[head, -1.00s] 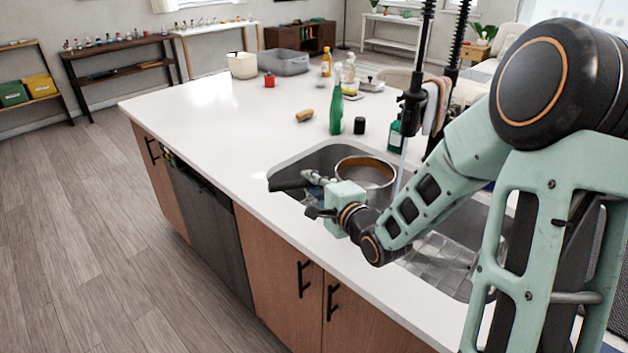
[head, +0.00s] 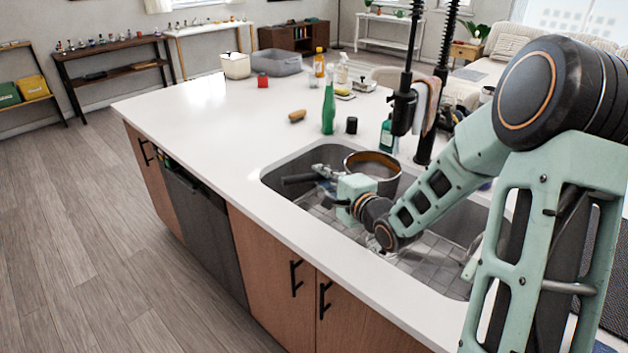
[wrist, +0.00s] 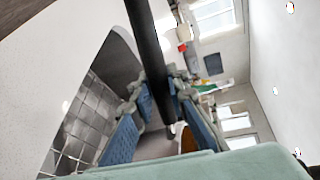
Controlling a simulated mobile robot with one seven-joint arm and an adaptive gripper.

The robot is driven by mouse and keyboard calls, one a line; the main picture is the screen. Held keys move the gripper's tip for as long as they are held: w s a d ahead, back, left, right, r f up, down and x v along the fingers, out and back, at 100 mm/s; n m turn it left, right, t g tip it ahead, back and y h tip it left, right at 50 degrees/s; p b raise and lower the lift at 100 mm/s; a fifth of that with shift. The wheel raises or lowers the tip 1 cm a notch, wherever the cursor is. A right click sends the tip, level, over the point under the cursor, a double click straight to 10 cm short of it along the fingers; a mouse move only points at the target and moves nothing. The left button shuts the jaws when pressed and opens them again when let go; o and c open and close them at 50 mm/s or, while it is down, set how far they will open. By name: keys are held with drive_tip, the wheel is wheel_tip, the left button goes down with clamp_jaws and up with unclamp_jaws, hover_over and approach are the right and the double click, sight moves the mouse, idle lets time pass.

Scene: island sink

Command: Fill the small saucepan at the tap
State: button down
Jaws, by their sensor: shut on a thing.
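In the wrist view the handle (wrist: 150,55) runs between the blue finger pads (wrist: 160,125); the pan body (wrist: 180,133) is mostly hidden. The black tap (head: 403,108) has its spout head above and just right of the pan. No water stream shows below it.
A green bottle (head: 328,108), a dark jar (head: 351,125) and a brown item (head: 297,116) stand or lie behind the sink. A teal bottle (head: 387,135) is beside the tap. The white counter (head: 190,115) is clear on the left.

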sight(348, 159)
drive_tip(key=shift+w+d+p, duration=1.4)
drive_tip(key=shift+w+d, duration=2.3)
drive_tip(key=shift+d, duration=0.15)
drive_tip(key=shift+r, duration=0.1)
idle(2.6)
drive_tip(key=shift+s+a, duration=3.1)
drive_tip(key=shift+a, duration=0.15)
